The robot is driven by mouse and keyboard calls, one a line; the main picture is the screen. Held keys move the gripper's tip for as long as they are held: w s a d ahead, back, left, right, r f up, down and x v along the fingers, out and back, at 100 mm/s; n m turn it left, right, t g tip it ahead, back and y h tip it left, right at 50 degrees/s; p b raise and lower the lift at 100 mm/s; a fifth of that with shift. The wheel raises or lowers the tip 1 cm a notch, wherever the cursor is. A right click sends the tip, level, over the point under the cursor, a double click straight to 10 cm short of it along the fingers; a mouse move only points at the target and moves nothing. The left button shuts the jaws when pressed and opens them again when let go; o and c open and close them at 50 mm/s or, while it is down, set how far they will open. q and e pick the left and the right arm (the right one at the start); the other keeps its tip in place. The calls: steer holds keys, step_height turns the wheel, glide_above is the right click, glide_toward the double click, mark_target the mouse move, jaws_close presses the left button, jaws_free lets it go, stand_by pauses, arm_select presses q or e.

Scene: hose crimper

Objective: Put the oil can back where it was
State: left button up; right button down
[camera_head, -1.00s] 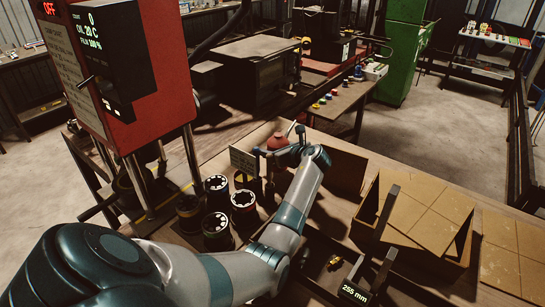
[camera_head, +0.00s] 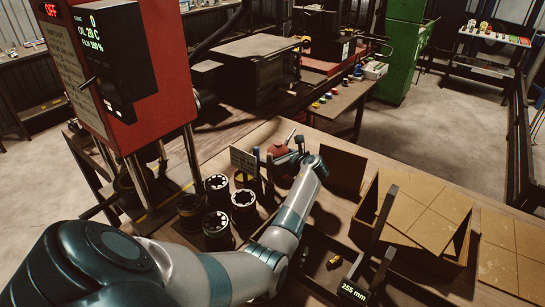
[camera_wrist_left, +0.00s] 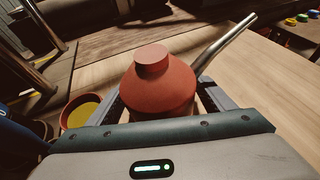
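The red oil can (camera_wrist_left: 160,88) fills the middle of the left wrist view, with its round cap up and its thin metal spout pointing to the upper right. My left gripper (camera_wrist_left: 166,104) has a finger on each side of the can body and is shut on it. In the head view the can (camera_head: 279,149) is small and partly hidden by my left gripper (camera_head: 285,158), above the far part of the workbench. Whether its base touches the bench is hidden. My right gripper is not in view.
A red-brown pot with yellow contents (camera_wrist_left: 82,111) stands left of the can. Several dark cylindrical dies (camera_head: 217,225) stand near the red crimper (camera_head: 125,70). A small upright sign (camera_head: 244,162) is close to the gripper. A cardboard box (camera_head: 420,215) sits right. Bare bench lies beyond the can.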

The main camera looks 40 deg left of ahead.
mark_target(284, 152)
arm_select(q)
steer(key=shift+r, duration=0.1)
steer(key=shift+d+r, duration=0.1)
steer(key=shift+p+v, duration=0.95)
steer(key=shift+p, duration=0.25)
steer(key=p+v, duration=0.3)
steer(key=v, duration=0.1)
steer(key=shift+r+p, duration=0.2)
steer(key=shift+p, duration=0.2)
steer(key=v, duration=0.5)
steer(key=shift+d, duration=0.45)
steer(key=shift+a, duration=0.1)
